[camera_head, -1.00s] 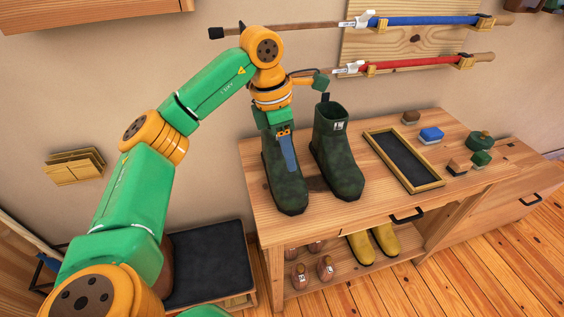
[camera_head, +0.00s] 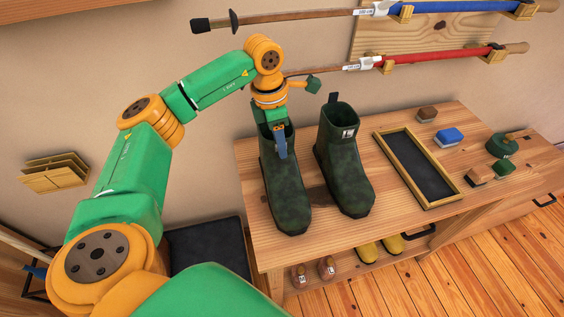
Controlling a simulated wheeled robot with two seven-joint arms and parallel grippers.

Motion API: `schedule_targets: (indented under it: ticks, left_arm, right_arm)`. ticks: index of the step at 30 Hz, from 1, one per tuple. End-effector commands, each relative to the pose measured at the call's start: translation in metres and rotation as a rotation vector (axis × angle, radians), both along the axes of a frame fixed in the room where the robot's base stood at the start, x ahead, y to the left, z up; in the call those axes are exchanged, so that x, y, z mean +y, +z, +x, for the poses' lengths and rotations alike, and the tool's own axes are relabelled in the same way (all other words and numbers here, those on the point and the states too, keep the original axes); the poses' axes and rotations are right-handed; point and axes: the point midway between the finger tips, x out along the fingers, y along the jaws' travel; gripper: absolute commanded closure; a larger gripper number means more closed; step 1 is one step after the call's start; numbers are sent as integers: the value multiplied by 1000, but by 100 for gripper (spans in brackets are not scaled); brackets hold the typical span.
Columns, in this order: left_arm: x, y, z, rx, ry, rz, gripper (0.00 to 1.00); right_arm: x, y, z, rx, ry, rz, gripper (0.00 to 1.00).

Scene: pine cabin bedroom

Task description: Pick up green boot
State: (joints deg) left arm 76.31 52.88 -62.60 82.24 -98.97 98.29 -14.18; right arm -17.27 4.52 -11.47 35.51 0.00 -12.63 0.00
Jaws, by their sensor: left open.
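A pair of dark green mottled boots stands upright on the wooden bench top. The left green boot (camera_head: 284,192) is under my left arm, and the right green boot (camera_head: 344,168) stands beside it with a small gap between them. My left gripper (camera_head: 281,150) points down at the shaft opening of the left boot. One blue-grey finger shows in front of the boot's shaft; the other is hidden, apparently inside or behind the shaft. The gripper is open. The right boot has a small white label and a dark pull tab. My right gripper is out of view.
A black-lined wooden tray (camera_head: 394,152) lies right of the boots. Several brushes, one a blue block (camera_head: 449,137), and a green tin (camera_head: 502,145) are further right. Yellow boots (camera_head: 380,249) stand on the shelf below. Poles hang on the wall behind.

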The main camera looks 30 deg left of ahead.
Motion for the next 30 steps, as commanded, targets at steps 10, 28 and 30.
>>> schedule_targets:
  ticks: [10,28,30]
  left_arm:
    - [0,-3,0,-1,0,-1,89]
    - [0,-3,0,-2,0,-1,100]
    - [0,-3,0,-2,0,-1,100]
  right_arm:
    - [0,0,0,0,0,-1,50]
    - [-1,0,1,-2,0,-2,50]
    - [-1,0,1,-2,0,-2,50]
